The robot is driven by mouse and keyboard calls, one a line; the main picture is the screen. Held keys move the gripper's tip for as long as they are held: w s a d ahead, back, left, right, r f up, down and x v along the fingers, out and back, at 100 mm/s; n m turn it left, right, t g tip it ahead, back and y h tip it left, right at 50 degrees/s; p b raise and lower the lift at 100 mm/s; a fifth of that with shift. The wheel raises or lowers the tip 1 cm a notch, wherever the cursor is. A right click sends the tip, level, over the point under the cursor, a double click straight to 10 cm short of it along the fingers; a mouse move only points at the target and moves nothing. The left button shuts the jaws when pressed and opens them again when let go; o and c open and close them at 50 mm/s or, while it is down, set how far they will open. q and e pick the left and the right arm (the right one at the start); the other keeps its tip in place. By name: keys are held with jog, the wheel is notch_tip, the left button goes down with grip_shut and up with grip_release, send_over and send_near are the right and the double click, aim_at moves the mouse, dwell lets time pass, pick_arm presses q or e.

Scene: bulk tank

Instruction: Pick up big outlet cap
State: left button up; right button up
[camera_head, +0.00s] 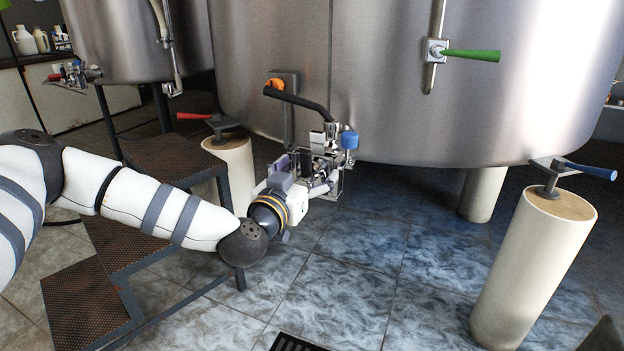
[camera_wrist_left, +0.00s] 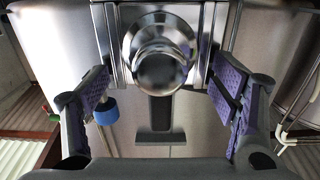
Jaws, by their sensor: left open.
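The big outlet cap (camera_wrist_left: 160,60) is a shiny round metal piece in the upper middle of the left wrist view, facing the camera on the tank's outlet fitting. My left gripper (camera_head: 312,166) is open at the outlet under the big tank. In the left wrist view its purple-padded fingers (camera_wrist_left: 163,88) stand wide apart, left and right of the cap, with a visible gap on each side. I cannot tell how far the fingertips are from it in depth. In the head view the gripper and the fittings hide the cap. My right gripper is not in view.
The steel tank (camera_head: 430,90) fills the upper middle. A black lever (camera_head: 297,102) and a blue knob (camera_head: 349,140) sit close to the gripper. Metal steps (camera_head: 95,305) stand below my left arm. A cream leg (camera_head: 532,265) stands at right; the tiled floor between is mostly clear.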

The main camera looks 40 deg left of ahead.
pick_arm(q)
jog(key=c, duration=1.6)
jog(key=shift+r, duration=0.1)
jog(key=shift+c, duration=0.2)
